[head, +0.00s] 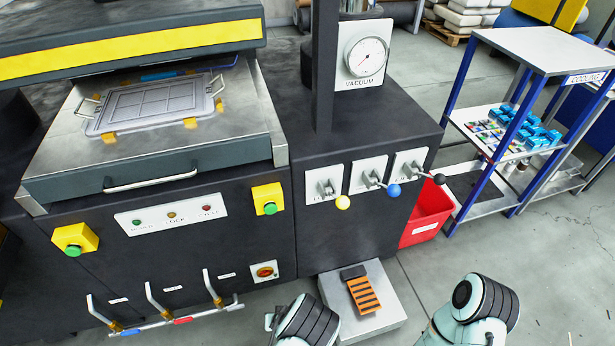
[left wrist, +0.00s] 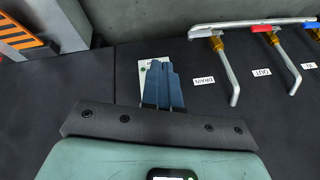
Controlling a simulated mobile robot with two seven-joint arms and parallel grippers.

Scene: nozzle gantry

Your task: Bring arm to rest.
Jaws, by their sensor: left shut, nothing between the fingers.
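My left arm (head: 308,320) comes in at the bottom of the head view, in front of the dark machine cabinet. Its gripper (left wrist: 163,84) shows in the left wrist view with its blue fingers together and nothing between them. A small white plate (left wrist: 144,68) is partly hidden behind the fingers. I cannot tell whether they touch the cabinet front. My right arm (head: 478,305) shows at the lower right of the head view, over the floor. Its gripper is out of view.
The orange foot pedal (head: 363,295) stands on a grey step near my left arm. Valve levers (head: 165,305) line the cabinet's lower front; they show at right in the left wrist view (left wrist: 228,65). A red bin (head: 428,215) and the cooling rack (head: 530,50) stand right.

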